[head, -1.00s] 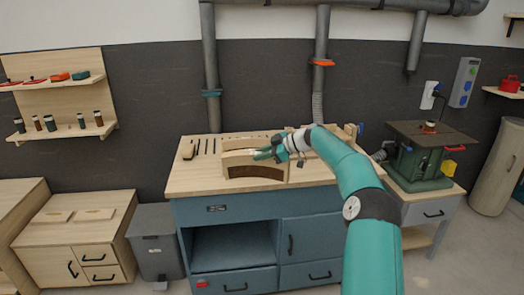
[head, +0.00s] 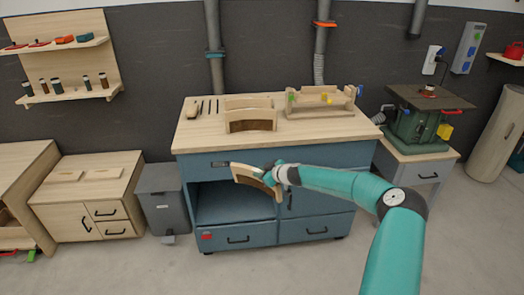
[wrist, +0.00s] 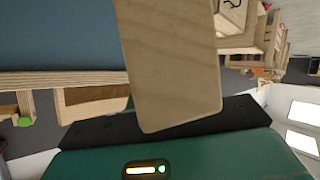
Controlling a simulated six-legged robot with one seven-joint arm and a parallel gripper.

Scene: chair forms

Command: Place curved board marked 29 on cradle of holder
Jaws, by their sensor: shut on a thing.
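My gripper (head: 266,174) is shut on a curved wooden board (head: 244,173), in front of the workbench's cabinet and below the top's front edge. The board is pale with a darker curved inner face; its left part sticks out beyond the fingers. In the wrist view the held board (wrist: 170,65) rises from the dark jaws (wrist: 165,122). No number can be read on it. A wooden frame with upright ends (head: 320,101), which looks like the holder, stands at the right of the bench top.
Another curved wooden form (head: 250,118) stands mid-bench, left of the frame. Hand tools (head: 205,107) lie at the bench top's (head: 195,138) left. A green machine (head: 417,125) stands to the right, a grey bin (head: 165,205) to the left. The floor in front is clear.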

